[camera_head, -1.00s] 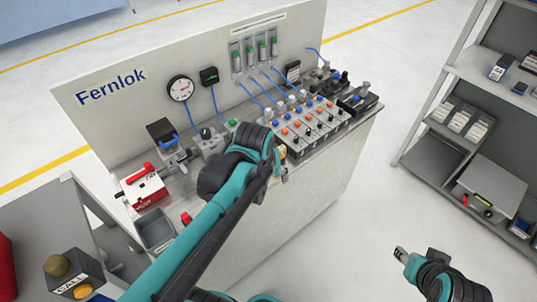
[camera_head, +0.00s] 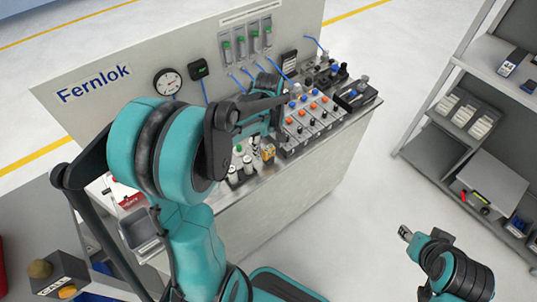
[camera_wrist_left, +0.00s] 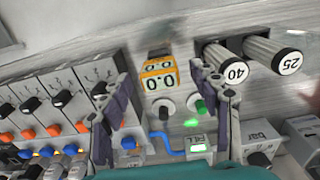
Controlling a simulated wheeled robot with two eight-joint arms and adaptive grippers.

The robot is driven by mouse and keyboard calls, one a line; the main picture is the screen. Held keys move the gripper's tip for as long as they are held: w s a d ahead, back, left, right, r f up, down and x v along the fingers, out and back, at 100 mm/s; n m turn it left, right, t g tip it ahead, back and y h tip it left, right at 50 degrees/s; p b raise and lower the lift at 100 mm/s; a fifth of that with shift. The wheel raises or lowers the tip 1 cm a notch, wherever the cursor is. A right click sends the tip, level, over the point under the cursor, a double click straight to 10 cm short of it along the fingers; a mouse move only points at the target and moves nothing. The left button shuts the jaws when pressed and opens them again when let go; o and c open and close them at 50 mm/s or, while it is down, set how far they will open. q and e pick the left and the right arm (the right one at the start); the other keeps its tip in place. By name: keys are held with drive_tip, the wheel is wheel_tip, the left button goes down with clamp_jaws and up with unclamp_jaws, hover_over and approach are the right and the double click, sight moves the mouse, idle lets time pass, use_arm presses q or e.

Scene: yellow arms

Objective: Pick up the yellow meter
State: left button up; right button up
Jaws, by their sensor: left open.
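The yellow meter (camera_wrist_left: 160,78) shows in the left wrist view as a small block with two 0.0 readouts. In the head view it (camera_head: 268,153) stands near the bench's front edge, beside the white-and-black cylinders. My left gripper (camera_wrist_left: 161,84) is open, its two fingers spread to either side of the meter in the left wrist view. I see no contact with it. In the head view my left wrist (camera_head: 264,108) is above and behind the meter, and the fingers are not clear. My right gripper (camera_head: 405,233) is away from the bench at lower right, its jaws too small to judge.
Cylinders marked 40 (camera_wrist_left: 226,64) and 25 (camera_wrist_left: 276,54) stand close beside the meter. A row of valve blocks with orange and blue knobs (camera_wrist_left: 58,100) is on its other side. A shelf rack (camera_head: 450,130) stands at the right, with bare floor between.

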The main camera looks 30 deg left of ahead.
use_arm(q)
wheel_tip(320, 180, down, 2)
drive_tip(key=shift+f, duration=0.2)
use_arm(e)
drive_tip(key=shift+f, duration=0.5)
use_arm(q)
drive_tip(key=shift+r, duration=0.1)
drive_tip(key=c, duration=1.3)
drive_tip(key=shift+o, duration=0.2)
drive_tip(key=shift+r, duration=0.1)
wheel_tip(320, 180, up, 5)
drive_tip(key=shift+s+d+f+p, duration=0.1)
drive_tip(key=shift+d+f+p, duration=0.05)
drive_tip(key=shift+p, duration=0.9)
drive_tip(key=s+d+r+p, duration=0.1)
drive_tip(key=s+d+r, duration=0.1)
drive_tip(key=d, duration=0.3)
drive_tip(key=s+d+r+p, duration=0.2)
drive_tip(key=d+r, duration=0.2)
drive_tip(key=d, duration=0.1)
drive_tip(key=shift+s+d, duration=0.2)
drive_tip(key=shift+s, duration=0.05)
use_arm(e)
wheel_tip(320, 180, up, 6)
drive_tip(key=shift+f, duration=0.2)
